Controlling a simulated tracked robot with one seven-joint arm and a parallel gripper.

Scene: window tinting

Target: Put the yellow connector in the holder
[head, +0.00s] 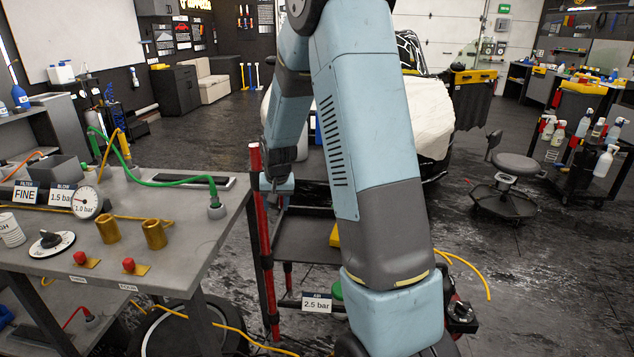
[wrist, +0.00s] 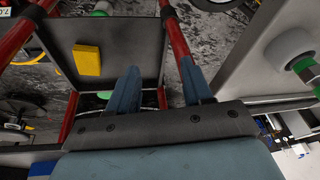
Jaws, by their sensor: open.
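My gripper (wrist: 160,85) is open and empty in the wrist view, its two blue fingers apart. A red cart post passes close by the right finger; I cannot tell if they touch. In the head view my gripper (head: 278,187) is beside the red post, its fingertips unclear. I cannot single out the yellow connector for certain. Yellow hoses run over the bench and from the cart (head: 470,268), with no clear connector end. Two brass cups (head: 107,229) (head: 154,235) stand on the bench; I cannot tell whether either is the holder.
The grey bench (head: 205,245) is at left, with a green hose fitting (head: 216,210) and a gauge (head: 86,199). The red-framed cart (head: 268,270) stands beside it. A yellow block (wrist: 87,60) lies on its shelf (wrist: 120,30). A stool (head: 515,165) is at right; open floor lies before it.

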